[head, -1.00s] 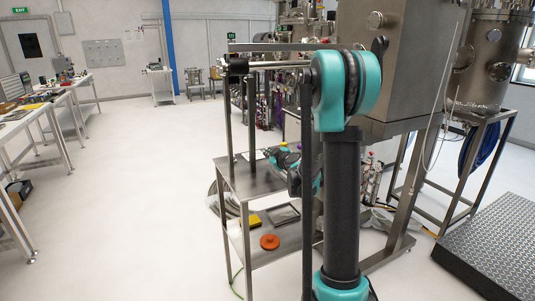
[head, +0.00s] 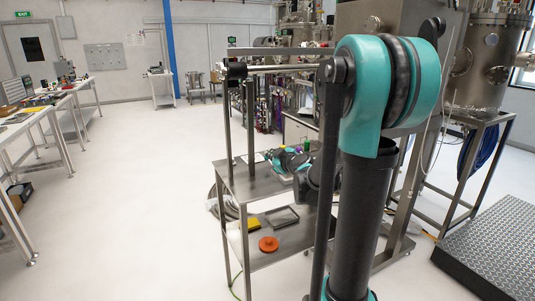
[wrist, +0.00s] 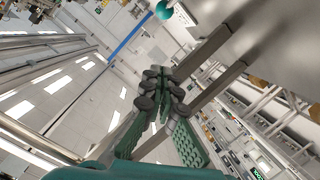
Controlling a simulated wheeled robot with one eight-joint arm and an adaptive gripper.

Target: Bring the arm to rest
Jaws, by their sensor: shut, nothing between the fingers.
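My gripper (wrist: 160,100) shows in the wrist view with its fingers together and nothing between them. Its finger pads are green and ridged, its links dark grey. In the head view my teal and dark grey arm stands in the right half, in front of the steel chamber. The gripper itself cannot be made out clearly in the head view.
A steel cart (head: 237,207) stands left of my arm, with an orange disc (head: 268,244) and a yellow block (head: 249,223) on its lower shelf. A steel chamber (head: 378,60) is behind my arm. A ridged metal platform (head: 495,240) is at right. The floor (head: 140,200) at left is clear.

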